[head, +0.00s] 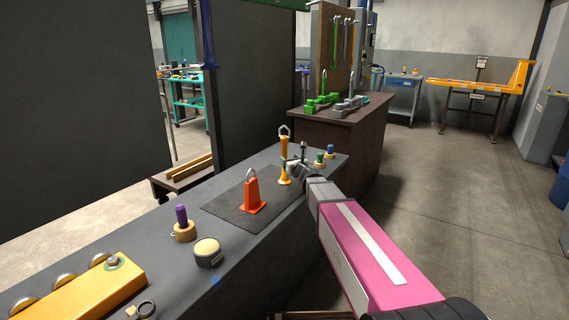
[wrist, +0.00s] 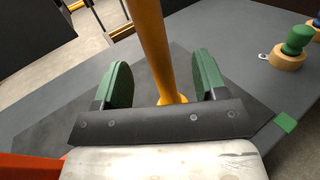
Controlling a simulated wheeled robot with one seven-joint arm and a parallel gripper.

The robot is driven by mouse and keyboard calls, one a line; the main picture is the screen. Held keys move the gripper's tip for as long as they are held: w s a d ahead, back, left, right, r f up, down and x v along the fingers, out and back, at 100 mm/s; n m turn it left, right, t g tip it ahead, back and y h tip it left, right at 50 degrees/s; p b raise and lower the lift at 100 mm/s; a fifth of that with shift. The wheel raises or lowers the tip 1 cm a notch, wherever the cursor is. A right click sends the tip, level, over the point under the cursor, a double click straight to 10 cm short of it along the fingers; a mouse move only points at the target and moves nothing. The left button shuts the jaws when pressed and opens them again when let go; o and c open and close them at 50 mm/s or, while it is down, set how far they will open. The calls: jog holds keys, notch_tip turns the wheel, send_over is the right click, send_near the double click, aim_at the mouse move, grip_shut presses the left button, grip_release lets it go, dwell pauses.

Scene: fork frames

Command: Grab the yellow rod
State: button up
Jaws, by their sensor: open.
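The yellow rod (head: 284,147) stands upright on the dark bench, with a metal ring at its top and a wider foot. In the wrist view the yellow rod (wrist: 152,45) rises between the two green finger pads of my gripper (wrist: 163,80). The pads stand apart with a gap on either side of the rod. My gripper (head: 296,162) is open and reaches in from the right in the head view. The rod's lower end is partly hidden behind the gripper body in the wrist view.
A red-orange block with a ring (head: 253,196) stands on the dark mat (head: 225,210) left of the rod. Green (head: 319,159) and blue (head: 330,151) knobs stand behind my gripper. A purple peg (head: 182,217) and a cream-topped round piece (head: 207,249) are nearer.

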aim_at(283, 155)
jog(key=x, duration=0.6)
jog(key=shift+w+a, duration=0.1)
jog(key=shift+a, duration=0.15)
jog(key=shift+r, duration=0.1)
grip_shut()
